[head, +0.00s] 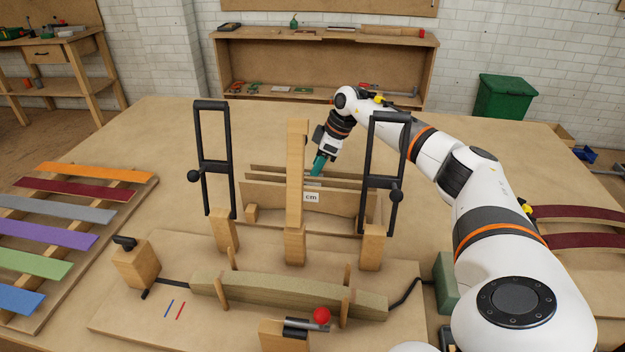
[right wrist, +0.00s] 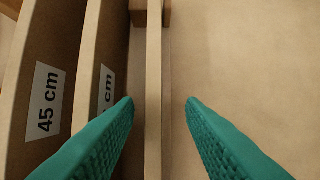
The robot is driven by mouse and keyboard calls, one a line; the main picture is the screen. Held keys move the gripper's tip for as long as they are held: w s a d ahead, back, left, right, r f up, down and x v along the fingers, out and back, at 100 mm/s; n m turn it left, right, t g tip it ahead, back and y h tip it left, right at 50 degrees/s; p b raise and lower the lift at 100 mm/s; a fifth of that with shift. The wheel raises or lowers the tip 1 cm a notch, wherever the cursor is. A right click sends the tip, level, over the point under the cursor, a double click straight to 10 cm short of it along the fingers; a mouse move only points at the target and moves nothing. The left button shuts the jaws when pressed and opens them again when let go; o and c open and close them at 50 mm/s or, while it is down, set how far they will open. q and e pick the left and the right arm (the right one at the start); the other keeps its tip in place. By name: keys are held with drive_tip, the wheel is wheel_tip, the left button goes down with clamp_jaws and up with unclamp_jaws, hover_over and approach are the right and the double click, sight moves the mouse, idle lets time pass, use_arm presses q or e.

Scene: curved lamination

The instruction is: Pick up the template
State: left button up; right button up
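Several thin wooden templates stand on edge in a rack (head: 251,213) at the middle of the table; the front one (head: 345,209) bears a label reading "cm", its number hidden by a wooden post. In the right wrist view, one template (right wrist: 20,95) is labelled "45 cm" and the neighbouring one (right wrist: 88,60) has a partly covered label. My right gripper (head: 318,168) reaches down at the rack from behind. In the right wrist view its teal fingers (right wrist: 160,103) are open, one on each side of a thin upright board (right wrist: 153,80), with gaps showing on both sides. My left gripper is out of view.
A wooden post (head: 296,160) and two black clamp frames (head: 213,165) (head: 385,160) stand in front of the rack. Coloured strips (head: 60,235) lie at left. The table behind the rack is clear.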

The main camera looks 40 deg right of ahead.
drive_tip(key=x, duration=0.4)
drive_tip(key=shift+s+a+f, duration=0.1)
drive_tip(key=shift+a, duration=0.05)
clamp_jaws()
